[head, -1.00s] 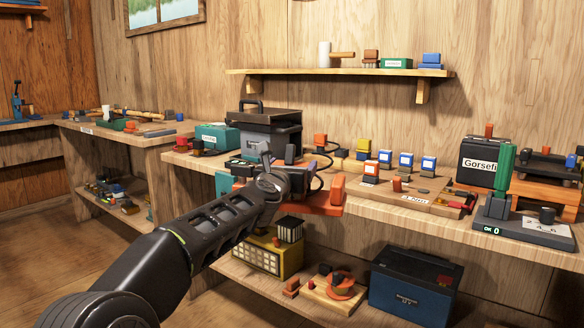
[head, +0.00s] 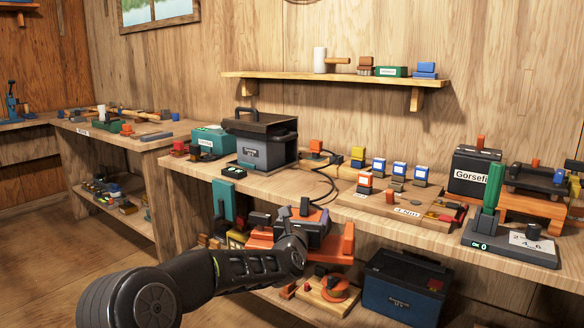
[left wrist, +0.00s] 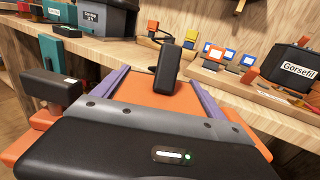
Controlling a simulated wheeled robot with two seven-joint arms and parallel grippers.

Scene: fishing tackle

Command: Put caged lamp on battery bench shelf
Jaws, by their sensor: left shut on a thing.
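My left gripper (head: 312,238), with orange parts, is low in front of the bench, below the worktop edge and before the lower shelf. The bench's lower shelf (head: 268,300) shows partly behind my arm. A yellow box (head: 237,238) on it is mostly hidden. My right gripper is not in view.
A dark blue box (head: 402,290) and a wooden board with an orange ring (head: 334,288) occupy the lower shelf. The worktop above holds a grey lidded case (head: 265,145), several small blocks and a scale (head: 512,240). Its front edge is close to my gripper.

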